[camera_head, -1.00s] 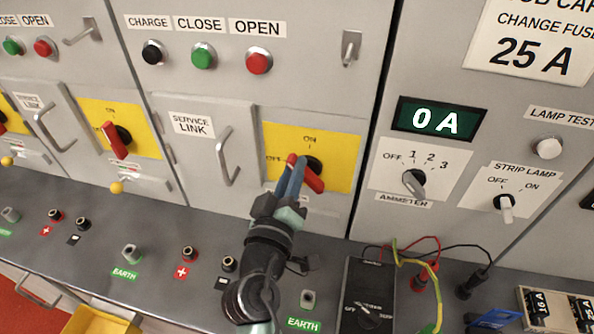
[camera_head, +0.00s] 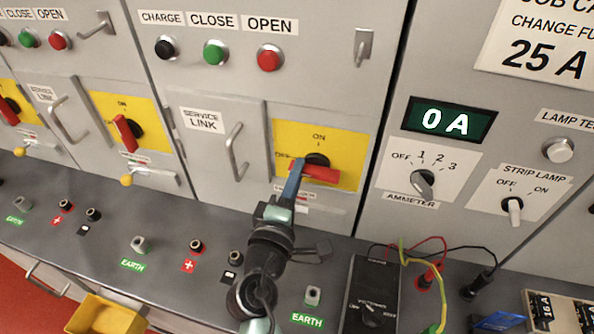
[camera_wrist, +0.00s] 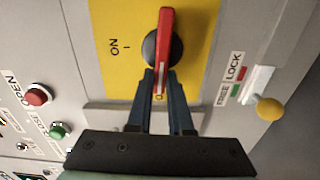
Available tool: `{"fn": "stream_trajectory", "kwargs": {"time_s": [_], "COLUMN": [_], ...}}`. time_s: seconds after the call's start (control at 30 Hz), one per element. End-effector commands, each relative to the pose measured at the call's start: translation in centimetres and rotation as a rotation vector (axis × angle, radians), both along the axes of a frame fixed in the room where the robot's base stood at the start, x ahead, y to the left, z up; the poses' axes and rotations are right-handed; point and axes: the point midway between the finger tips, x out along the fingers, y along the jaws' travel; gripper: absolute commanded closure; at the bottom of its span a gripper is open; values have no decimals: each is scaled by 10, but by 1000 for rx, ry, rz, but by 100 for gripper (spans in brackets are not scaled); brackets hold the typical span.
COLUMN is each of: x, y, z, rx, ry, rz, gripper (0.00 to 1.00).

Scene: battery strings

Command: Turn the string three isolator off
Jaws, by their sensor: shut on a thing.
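A red isolator handle (camera_head: 318,172) on a black hub sits on the yellow plate (camera_head: 350,150) of the rightmost panel with a service link. It lies nearly level, its left end toward the OFF mark; ON is printed above the hub. My gripper (camera_head: 297,170) is shut on the handle's left end, and its fingers hide part of the OFF lettering. In the wrist view the red handle (camera_wrist: 165,50) runs up the picture from between the two fingers of my gripper (camera_wrist: 160,88). No string number is readable.
A lever with a yellow knob (camera_wrist: 270,108) sits beside FREE and LOCK marks. A service link handle (camera_head: 236,152) stands out left of the plate. A meter with leads (camera_head: 370,295) rests on the ledge at right. Another red isolator handle (camera_head: 126,133) is at left.

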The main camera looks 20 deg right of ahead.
Motion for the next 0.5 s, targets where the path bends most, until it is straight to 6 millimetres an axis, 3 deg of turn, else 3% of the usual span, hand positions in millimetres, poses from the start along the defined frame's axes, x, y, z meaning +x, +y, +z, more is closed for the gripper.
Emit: {"fn": "stream_trajectory", "kwargs": {"time_s": [0.5], "x": [0], "y": [0], "z": [-3], "rx": [-54], "ry": [38], "rz": [0], "gripper": [100]}}
